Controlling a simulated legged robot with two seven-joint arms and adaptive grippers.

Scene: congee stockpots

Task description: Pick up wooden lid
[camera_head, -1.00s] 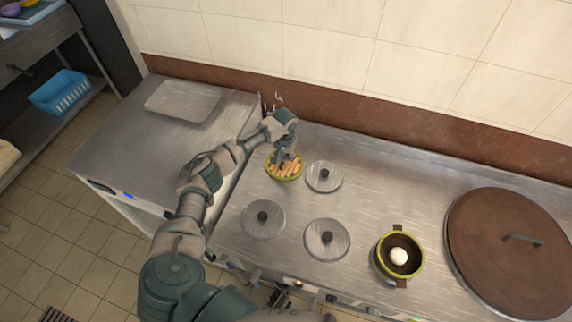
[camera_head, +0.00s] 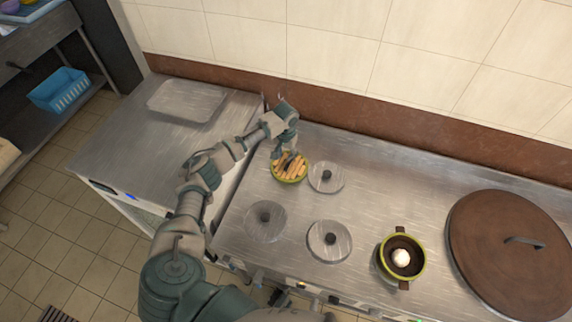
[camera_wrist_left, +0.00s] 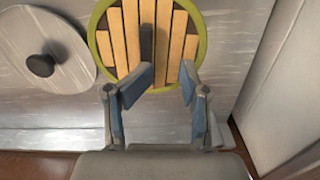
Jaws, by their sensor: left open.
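The wooden lid (camera_head: 297,173) is round, with pale slats and a green rim, and sits at the back left of the steel stove top. In the left wrist view it (camera_wrist_left: 178,35) fills the top centre, with a dark upright handle bar at its middle. My left gripper (camera_head: 285,157) is at the lid's back edge in the head view. In the wrist view the left gripper (camera_wrist_left: 165,82) has its two blue fingers spread apart at the lid's near rim, with nothing between them. Contact with the lid cannot be told. My right gripper is not in view.
Grey round lids with black knobs (camera_head: 337,186) (camera_head: 265,235) (camera_head: 343,241) lie close to the wooden lid. A green-rimmed pot (camera_head: 421,268) holding a white ball and a large brown lid (camera_head: 475,235) stand to the right. The tiled wall (camera_head: 330,55) is behind.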

